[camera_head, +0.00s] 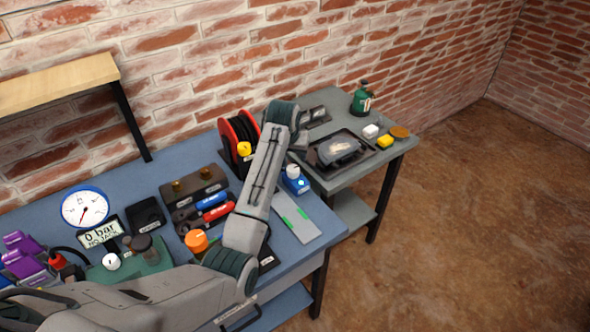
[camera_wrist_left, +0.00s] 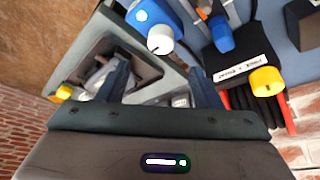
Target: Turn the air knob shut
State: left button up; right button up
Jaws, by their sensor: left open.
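A yellow knob (camera_head: 244,149) sits at the front of the red and black reel (camera_head: 231,129); it also shows in the left wrist view (camera_wrist_left: 266,80) by a black labelled block. A white knob (camera_head: 293,171) tops a small blue box (camera_head: 296,186); that knob also shows in the left wrist view (camera_wrist_left: 160,39). I cannot read which knob is labelled air. My left gripper (camera_wrist_left: 162,82) is open and empty, apart from both knobs, on the right table's side. In the head view it is largely hidden by my forearm. My right gripper is not in view.
A dark tray (camera_head: 314,158) lies on the right grey table, with a green canister (camera_head: 362,98) behind. The blue bench holds a dial gauge (camera_head: 85,208), a display reading 0 bar (camera_head: 98,234), red and blue tools and an orange-capped item (camera_head: 196,241). The brick wall stands close behind.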

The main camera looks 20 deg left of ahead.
aim_at(293, 169)
pick_arm(q)
jog(key=p+x, duration=0.2)
jog(key=x, duration=0.6)
jog(key=shift+a+f, duration=0.1)
jog(key=shift+f, duration=0.3)
jog(key=shift+w+f, duration=0.15)
jog(key=shift+f, duration=0.25)
jog(key=shift+f, duration=0.1)
jog(key=c, duration=1)
